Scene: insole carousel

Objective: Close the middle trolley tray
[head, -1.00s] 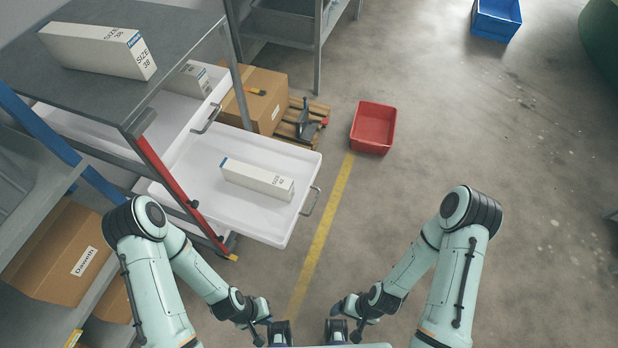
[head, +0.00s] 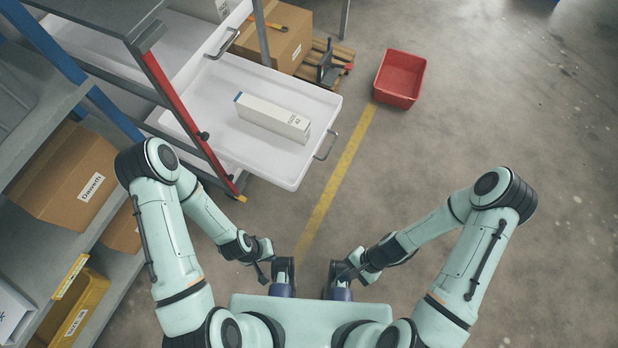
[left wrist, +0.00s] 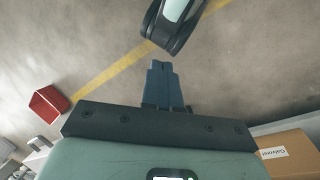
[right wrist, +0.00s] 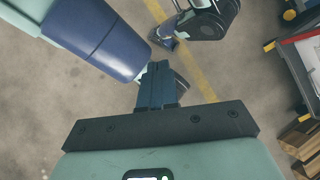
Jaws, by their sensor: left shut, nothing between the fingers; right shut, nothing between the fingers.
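The trolley shows at the upper left of the head view, with a grey top shelf (head: 95,12). Below it is a white tray (head: 185,40) with a metal handle (head: 222,44). A lower white tray (head: 210,130) sticks out farther to the right and holds a long white box (head: 272,118); its handle (head: 326,146) is on its right end. The view does not settle which is the middle tray. My left gripper (left wrist: 158,70) and right gripper (right wrist: 157,72) are shut and empty, apart from the trolley, low in the head view near my body.
A red bin (head: 400,80) stands on the floor right of the trolley, beside a yellow line (head: 340,180). A cardboard box (head: 275,40) and a pallet stand behind the trays. A shelf with cartons (head: 70,180) is at the left. The floor at right is clear.

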